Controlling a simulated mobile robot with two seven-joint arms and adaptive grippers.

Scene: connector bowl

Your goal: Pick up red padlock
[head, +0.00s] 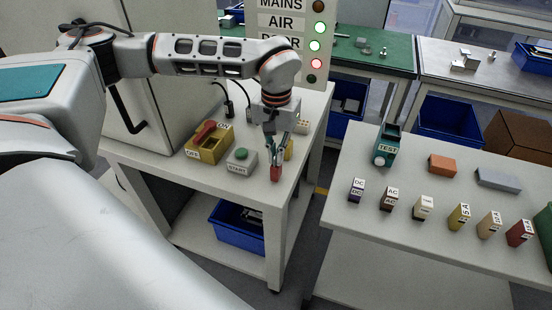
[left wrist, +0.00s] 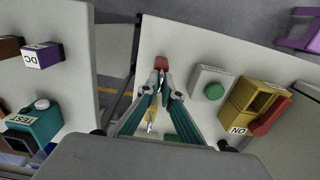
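The red padlock (head: 276,173) is small, with a red body, above the front right part of the near white table. In the left wrist view the red padlock (left wrist: 161,62) lies just beyond my fingertips. My left gripper (head: 275,155) points down over it, with the fingertips at its shackle. In the left wrist view my left gripper (left wrist: 161,80) has its teal fingers drawn together at the tips, around the grey shackle, which they largely hide. Whether the padlock touches the table cannot be told. My right gripper is not in view.
A yellow box with a red switch handle (head: 206,140) and a grey box with a green START button (head: 241,160) stand left of the gripper. A yellow piece (head: 288,149) is close behind it. A second table (head: 340,200) with labelled blocks stands right, across a gap.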

